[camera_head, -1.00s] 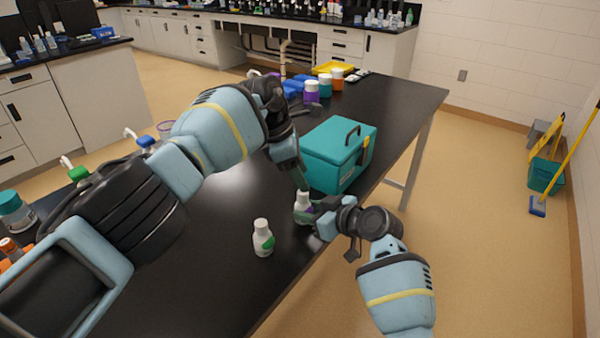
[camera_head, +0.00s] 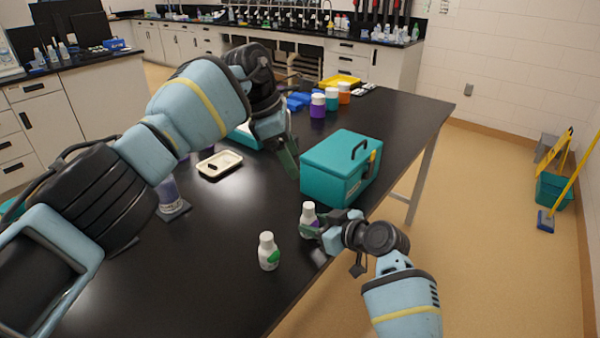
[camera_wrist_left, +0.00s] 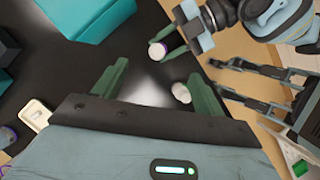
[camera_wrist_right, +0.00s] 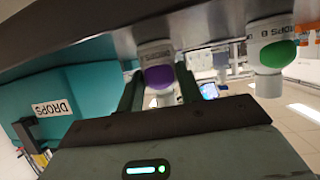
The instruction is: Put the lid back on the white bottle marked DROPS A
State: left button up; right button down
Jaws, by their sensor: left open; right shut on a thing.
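A white bottle with a purple patch (camera_head: 308,213) stands at the table's front edge, with my right gripper (camera_head: 313,226) shut around it. In the right wrist view its label (camera_wrist_right: 155,52) reads DROPS, but the letter is unclear. Its top is white; I cannot tell whether that is a lid. A second white bottle with a green patch (camera_head: 268,252) stands to its left; its label (camera_wrist_right: 267,33) seems to read DROPS B. My left gripper (camera_head: 288,160) is open and empty, above the table near the teal box, apart from both bottles. I see no loose lid for certain.
A teal box (camera_head: 338,170) with a black handle stands just behind the held bottle. A cream tray (camera_head: 219,165) with a small dark mark or thing lies further left. Purple, teal and orange jars (camera_head: 331,100) stand at the back. The table's middle is mostly clear.

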aim_at(318, 224)
pick_arm(q)
jog(key=v, duration=0.3)
jog(key=shift+r, duration=0.15)
pick_arm(e)
jog(key=c, duration=0.9)
grip_release()
jog(key=shift+o, duration=0.2)
jog(key=v, duration=0.6)
jog(key=shift+s+d+r+p, duration=0.1)
jog(key=shift+d+p, duration=0.1)
jog(key=shift+p, duration=0.1)
pick_arm(q)
jog(key=shift+s+r, duration=0.1)
jog(key=shift+r, duration=0.85)
pick_arm(e)
jog(key=shift+s+d+r, duration=0.25)
jog(key=shift+s+d, duration=0.2)
jog(key=shift+s, duration=0.05)
